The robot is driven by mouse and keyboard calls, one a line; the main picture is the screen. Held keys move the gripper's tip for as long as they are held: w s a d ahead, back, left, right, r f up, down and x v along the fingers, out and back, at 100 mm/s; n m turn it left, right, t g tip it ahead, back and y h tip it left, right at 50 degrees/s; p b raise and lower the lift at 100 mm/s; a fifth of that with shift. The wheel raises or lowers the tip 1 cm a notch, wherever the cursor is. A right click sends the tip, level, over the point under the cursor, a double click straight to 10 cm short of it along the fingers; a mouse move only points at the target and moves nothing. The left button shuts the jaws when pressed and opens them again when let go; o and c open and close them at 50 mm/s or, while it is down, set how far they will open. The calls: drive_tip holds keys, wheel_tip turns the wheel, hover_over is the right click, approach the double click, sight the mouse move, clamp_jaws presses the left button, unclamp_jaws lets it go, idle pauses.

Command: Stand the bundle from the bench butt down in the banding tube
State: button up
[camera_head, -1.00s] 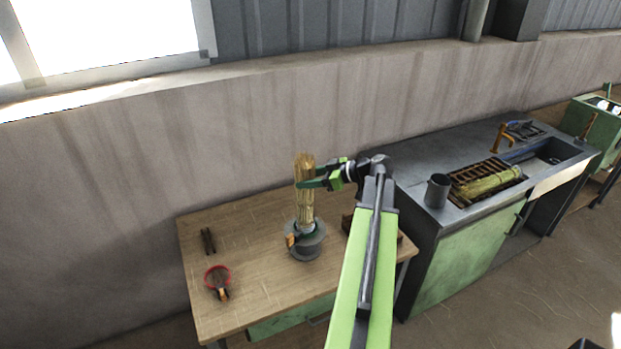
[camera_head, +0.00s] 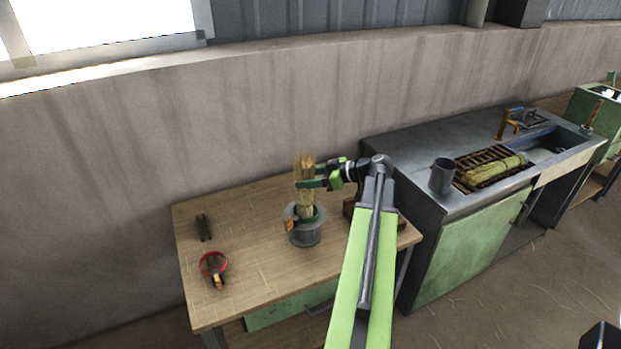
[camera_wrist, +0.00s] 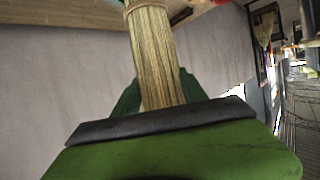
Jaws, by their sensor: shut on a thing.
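A straw bundle (camera_head: 306,190) stands roughly upright on the wooden bench, its lower end at the mouth of the grey banding tube (camera_head: 305,236). How deep it sits inside the tube is hidden by the tube's wall. My gripper (camera_head: 308,184) is shut on the bundle near its middle, reaching in from the right. In the wrist view the bundle (camera_wrist: 155,60) runs between the green fingers, with a tie band around it near the top edge of the picture.
The wooden bench (camera_head: 250,250) also holds a red ring-shaped item (camera_head: 213,263) and small dark pieces (camera_head: 204,227) at left. On the steel counter at right are a grey cup (camera_head: 442,176) and a rack (camera_head: 470,163) bearing another bundle (camera_head: 496,169). A wall stands behind.

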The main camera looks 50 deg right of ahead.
drive_tip(key=o, duration=1.4)
drive_tip(key=shift+o, duration=0.2)
drive_tip(key=shift+r, duration=0.1)
drive_tip(key=p+v, duration=0.7)
drive_tip(key=v, duration=1)
drive_tip(key=shift+s, duration=0.15)
